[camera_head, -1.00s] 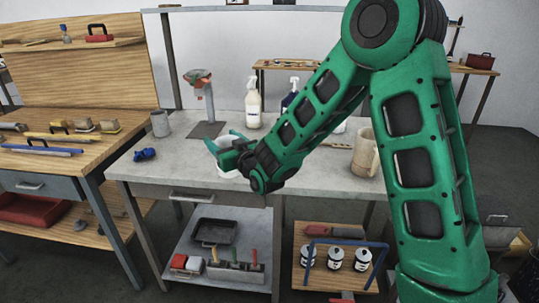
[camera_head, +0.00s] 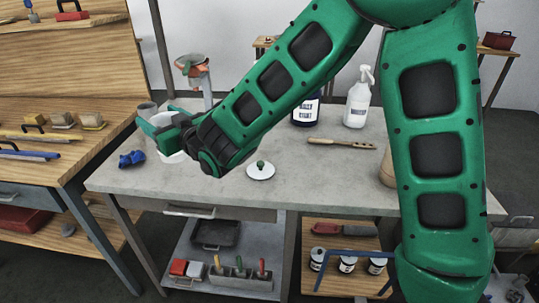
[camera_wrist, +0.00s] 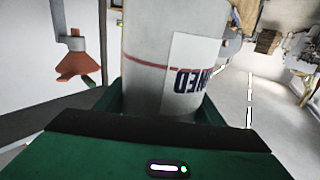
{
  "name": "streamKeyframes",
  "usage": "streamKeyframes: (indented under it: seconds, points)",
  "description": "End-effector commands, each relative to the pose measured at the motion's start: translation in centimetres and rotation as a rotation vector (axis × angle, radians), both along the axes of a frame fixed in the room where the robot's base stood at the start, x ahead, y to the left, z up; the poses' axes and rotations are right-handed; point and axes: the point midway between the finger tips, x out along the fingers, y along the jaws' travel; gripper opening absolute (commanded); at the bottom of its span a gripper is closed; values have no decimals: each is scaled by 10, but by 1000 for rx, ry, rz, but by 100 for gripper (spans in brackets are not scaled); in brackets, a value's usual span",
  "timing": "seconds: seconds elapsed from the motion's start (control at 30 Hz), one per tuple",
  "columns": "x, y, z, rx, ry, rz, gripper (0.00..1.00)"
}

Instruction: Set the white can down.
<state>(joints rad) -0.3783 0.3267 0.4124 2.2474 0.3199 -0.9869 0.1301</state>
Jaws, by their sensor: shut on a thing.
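The white can (camera_wrist: 145,85) fills the middle of the wrist view. It has a red stripe and a pale label with dark blue letters, partly cut off. My gripper (camera_wrist: 162,108) is shut on it, with green fingers on both sides. In the head view, my gripper (camera_head: 160,128) is over the left part of the grey workbench (camera_head: 290,190), and the white can (camera_head: 172,157) shows only partly behind it. I cannot tell whether the can's base touches the bench top.
A white disc with a green knob (camera_head: 261,172), a brush (camera_head: 340,144), a dark bottle (camera_head: 305,112) and a spray bottle (camera_head: 357,105) occupy the bench. Its front middle is clear.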

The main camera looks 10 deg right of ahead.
Motion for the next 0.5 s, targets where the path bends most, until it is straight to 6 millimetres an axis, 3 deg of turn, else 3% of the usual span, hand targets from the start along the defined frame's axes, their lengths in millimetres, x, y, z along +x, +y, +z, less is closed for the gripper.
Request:
streamKeyframes:
  seconds: [0.17,0.5]
  points:
    - [2,-2,-2,-1,-1,1,16]
    - [33,-31,-28,0,1,-2,16]
